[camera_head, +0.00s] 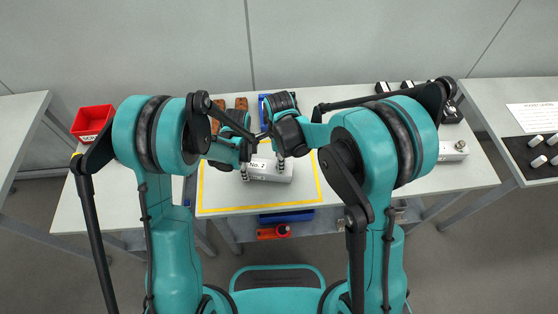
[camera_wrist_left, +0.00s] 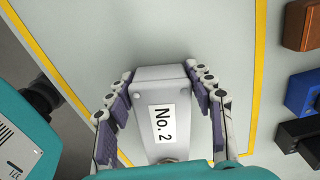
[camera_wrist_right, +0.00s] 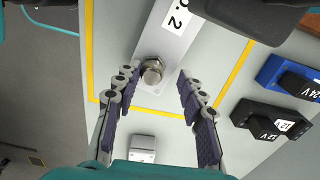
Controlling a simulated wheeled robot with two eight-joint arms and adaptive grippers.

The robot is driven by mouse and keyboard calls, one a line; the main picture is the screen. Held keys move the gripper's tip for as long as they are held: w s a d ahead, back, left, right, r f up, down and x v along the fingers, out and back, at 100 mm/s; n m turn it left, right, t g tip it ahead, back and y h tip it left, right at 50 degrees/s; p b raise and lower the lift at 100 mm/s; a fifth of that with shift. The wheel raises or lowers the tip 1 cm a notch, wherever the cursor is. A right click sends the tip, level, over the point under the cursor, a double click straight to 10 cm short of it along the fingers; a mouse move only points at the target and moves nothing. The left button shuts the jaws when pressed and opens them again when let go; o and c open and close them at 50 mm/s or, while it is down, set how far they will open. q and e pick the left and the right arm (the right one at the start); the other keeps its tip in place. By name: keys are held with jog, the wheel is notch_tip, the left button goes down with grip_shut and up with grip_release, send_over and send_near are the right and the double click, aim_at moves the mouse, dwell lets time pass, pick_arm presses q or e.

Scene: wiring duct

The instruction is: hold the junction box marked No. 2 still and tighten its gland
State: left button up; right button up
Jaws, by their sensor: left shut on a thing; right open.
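The junction box marked No. 2 (camera_head: 268,168) is a pale grey box lying inside the yellow outline on the table. In the left wrist view the box (camera_wrist_left: 162,88) sits between the fingers of my left gripper (camera_wrist_left: 160,85), which is shut on it across its sides. The metal gland (camera_wrist_right: 152,70) is on the end of the box in the right wrist view. My right gripper (camera_wrist_right: 154,85) is open, its fingers spread on either side of the gland, apart from it. In the head view my arms partly hide the box.
A yellow line (camera_head: 230,212) frames the work area. A red bin (camera_head: 93,122) stands at the left. Blue and black voltage-labelled blocks (camera_wrist_right: 290,77) and brown blocks (camera_head: 241,103) lie along the back. Another pale box (camera_head: 452,150) with a gland lies at the right.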

jog(key=shift+w+n, duration=0.25)
jog(key=shift+n, duration=0.95)
